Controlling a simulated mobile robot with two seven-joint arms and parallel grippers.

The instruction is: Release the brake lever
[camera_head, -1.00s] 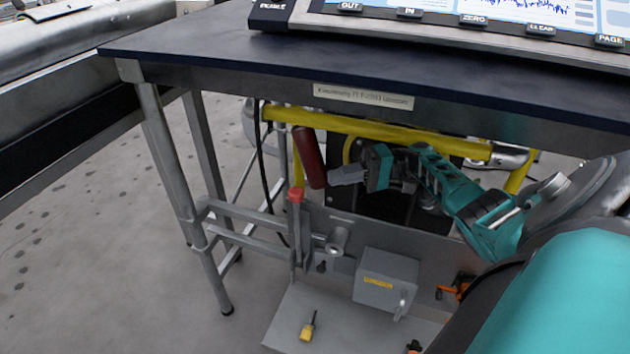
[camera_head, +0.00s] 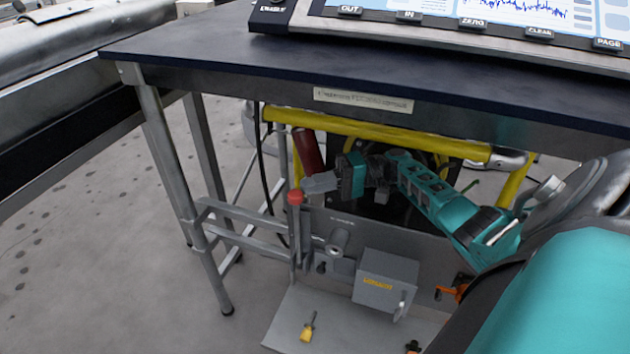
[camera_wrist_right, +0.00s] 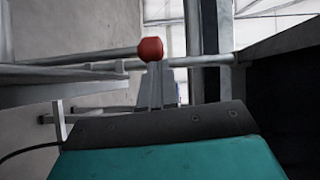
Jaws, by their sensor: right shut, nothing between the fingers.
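The brake lever appears to be the upright grey bar (camera_head: 292,240) with a red knob (camera_head: 295,197) on top, under the table's left part. In the right wrist view the red knob (camera_wrist_right: 150,49) shows just beyond the fingertips, in line with them. My right gripper (camera_head: 306,186) reaches under the table from the right, its grey fingers shut and empty. Its tips are beside the knob, slightly above and to its right in the head view. I cannot tell whether they touch it. The shut fingers (camera_wrist_right: 155,88) also show in the wrist view. My left gripper is not in view.
The dark tabletop (camera_head: 210,50) and a yellow bar (camera_head: 380,131) lie above my right forearm. A red cylinder (camera_head: 308,152) hangs behind the fingers. Below stand a grey box (camera_head: 385,280) and a small yellow-handled item (camera_head: 306,333). Grey rails and table legs stand to the left.

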